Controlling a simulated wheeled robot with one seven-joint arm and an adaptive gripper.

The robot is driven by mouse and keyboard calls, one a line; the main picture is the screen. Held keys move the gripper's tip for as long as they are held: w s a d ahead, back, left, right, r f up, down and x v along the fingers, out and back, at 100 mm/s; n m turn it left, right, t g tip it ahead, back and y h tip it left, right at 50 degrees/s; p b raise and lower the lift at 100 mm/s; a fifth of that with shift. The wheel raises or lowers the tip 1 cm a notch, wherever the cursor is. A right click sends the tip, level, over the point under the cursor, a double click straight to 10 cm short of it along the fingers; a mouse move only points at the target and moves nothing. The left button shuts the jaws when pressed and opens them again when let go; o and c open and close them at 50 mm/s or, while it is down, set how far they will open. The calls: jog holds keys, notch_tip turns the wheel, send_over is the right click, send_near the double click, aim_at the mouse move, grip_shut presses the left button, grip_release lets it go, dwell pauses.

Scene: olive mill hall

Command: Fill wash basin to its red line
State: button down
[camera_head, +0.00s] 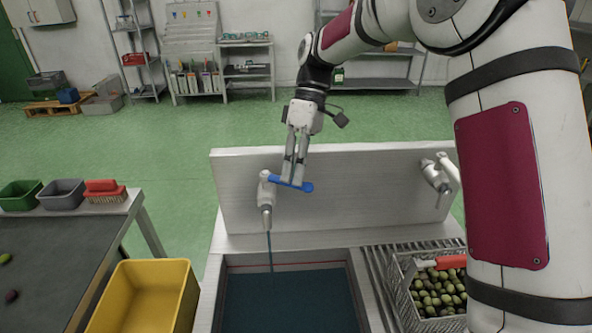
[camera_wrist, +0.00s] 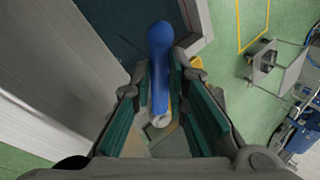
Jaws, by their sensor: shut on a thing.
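The wash basin (camera_head: 232,262) is sunk in the metal counter, with dark blue water (camera_head: 290,303) in it. A thin red line (camera_head: 310,264) shows on its back wall, above the water surface. A tap (camera_head: 266,200) on the backsplash lets a thin stream fall into the basin. Its blue lever (camera_head: 291,184) points to the right. My gripper (camera_head: 295,180) is shut on the blue lever. In the wrist view the blue lever (camera_wrist: 160,75) lies between the green-padded fingers (camera_wrist: 178,105).
A second tap (camera_head: 437,177) is at the right of the backsplash (camera_head: 350,190). A wire basket (camera_head: 402,290) of olives with a red handle stands right of the basin. A yellow bin (camera_head: 150,290) stands to the left, beside a dark table (camera_head: 55,245).

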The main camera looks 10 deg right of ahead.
jog(key=c, duration=1.6)
grip_release()
jog(key=shift+o, duration=0.2)
jog(key=v, duration=1.2)
jog(key=shift+f, duration=0.1)
